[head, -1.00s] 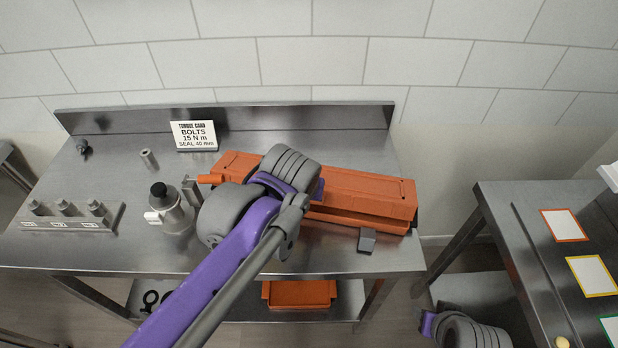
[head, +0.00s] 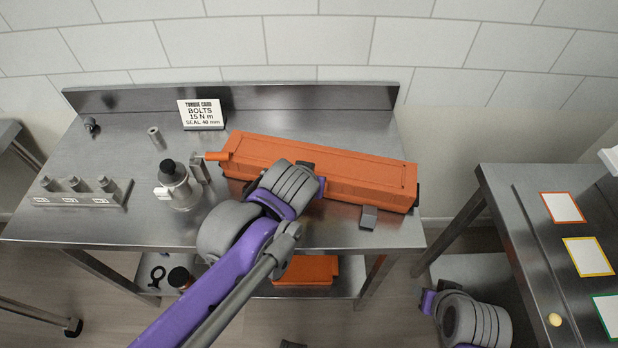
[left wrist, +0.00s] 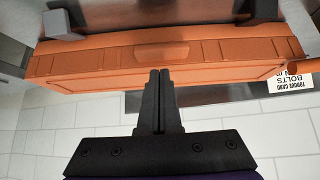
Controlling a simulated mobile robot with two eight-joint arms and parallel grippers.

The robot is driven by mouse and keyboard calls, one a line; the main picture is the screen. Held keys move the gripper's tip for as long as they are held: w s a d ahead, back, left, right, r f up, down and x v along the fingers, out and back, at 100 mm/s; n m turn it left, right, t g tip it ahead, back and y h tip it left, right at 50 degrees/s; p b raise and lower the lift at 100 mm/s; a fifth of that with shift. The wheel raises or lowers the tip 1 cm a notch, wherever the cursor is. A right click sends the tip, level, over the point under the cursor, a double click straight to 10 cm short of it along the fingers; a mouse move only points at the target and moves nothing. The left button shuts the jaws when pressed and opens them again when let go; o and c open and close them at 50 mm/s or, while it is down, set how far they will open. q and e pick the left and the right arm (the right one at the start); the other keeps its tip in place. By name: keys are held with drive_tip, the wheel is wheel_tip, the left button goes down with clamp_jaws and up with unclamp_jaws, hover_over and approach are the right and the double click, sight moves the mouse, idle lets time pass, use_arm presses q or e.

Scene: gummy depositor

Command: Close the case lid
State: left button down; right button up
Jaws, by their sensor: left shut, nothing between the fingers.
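The long orange case (head: 350,178) lies on the steel table. Its lid (head: 345,165) lies flat on it and looks shut, with no clear gap along the front. Its orange side also shows in the left wrist view (left wrist: 120,62). My left gripper (left wrist: 160,74) is shut and empty, with its fingertips at the case's long edge. Whether they touch it cannot be told. In the head view the left wrist hides the fingers and the case's front middle. A grey latch-like piece (head: 369,217) sits at the front right of the case.
A torque card (head: 201,114) stands at the back. A metal bottle-like tool (head: 175,187) stands left of the case, and a socket rack (head: 82,193) is at the front left. An orange bin (head: 305,271) sits on the lower shelf. Another steel table (head: 500,205) stands right, past a gap.

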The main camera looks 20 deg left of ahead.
use_arm(q)
drive_tip(key=v, duration=1.1)
drive_tip(key=s+a+f+g, duration=0.1)
drive_tip(key=s+a+f, duration=0.2)
drive_tip(key=f, duration=0.5)
drive_tip(key=s+a+f+g, duration=0.1)
drive_tip(key=s+a+f, duration=0.2)
drive_tip(key=f, duration=0.5)
drive_tip(key=shift+s+m+p, duration=0.3)
drive_tip(key=shift+s+p, duration=0.05)
drive_tip(key=shift+s, duration=0.2)
use_arm(e)
wheel_tip(320, 180, up, 2)
